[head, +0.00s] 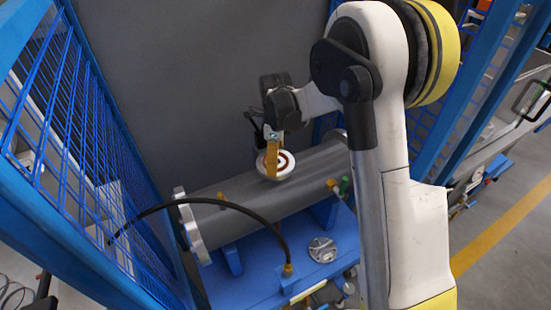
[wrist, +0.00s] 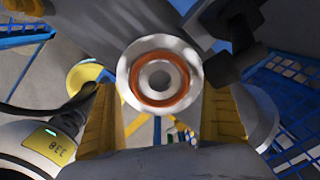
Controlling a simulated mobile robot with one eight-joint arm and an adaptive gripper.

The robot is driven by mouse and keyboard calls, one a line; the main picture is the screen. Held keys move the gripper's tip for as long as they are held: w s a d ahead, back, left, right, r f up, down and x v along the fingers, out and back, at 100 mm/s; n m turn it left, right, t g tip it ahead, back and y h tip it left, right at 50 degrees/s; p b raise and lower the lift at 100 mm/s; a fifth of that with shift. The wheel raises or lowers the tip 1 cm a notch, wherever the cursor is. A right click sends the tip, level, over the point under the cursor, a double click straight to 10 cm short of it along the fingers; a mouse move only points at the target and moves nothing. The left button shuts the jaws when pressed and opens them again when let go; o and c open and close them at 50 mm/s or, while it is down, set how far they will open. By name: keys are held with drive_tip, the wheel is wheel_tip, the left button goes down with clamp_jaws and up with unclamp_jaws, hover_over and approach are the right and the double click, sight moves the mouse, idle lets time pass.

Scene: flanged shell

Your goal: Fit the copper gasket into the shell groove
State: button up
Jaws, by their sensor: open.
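The copper gasket (wrist: 133,76) is a reddish ring on the pale round flange face (wrist: 123,72) of the shell, around its central bore. In the head view the gasket (head: 289,161) shows on the flange on top of the grey horizontal shell (head: 245,205). I cannot tell whether it sits down in the groove. My gripper (wrist: 160,95) is open, its two yellow fingers apart, left and right of the flange's lower part in the wrist view. In the head view my gripper (head: 272,160) hangs over the flange, one finger hiding part of it.
A loose round metal part (head: 322,249) lies on the blue base (head: 255,275) in front of the shell. A black hose (head: 245,212) arches across the shell. Blue mesh fencing (head: 75,110) stands at the left; a grey wall (head: 200,90) is behind.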

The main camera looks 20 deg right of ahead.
wheel_tip(320, 180, up, 12)
idle(0.4)
idle(0.3)
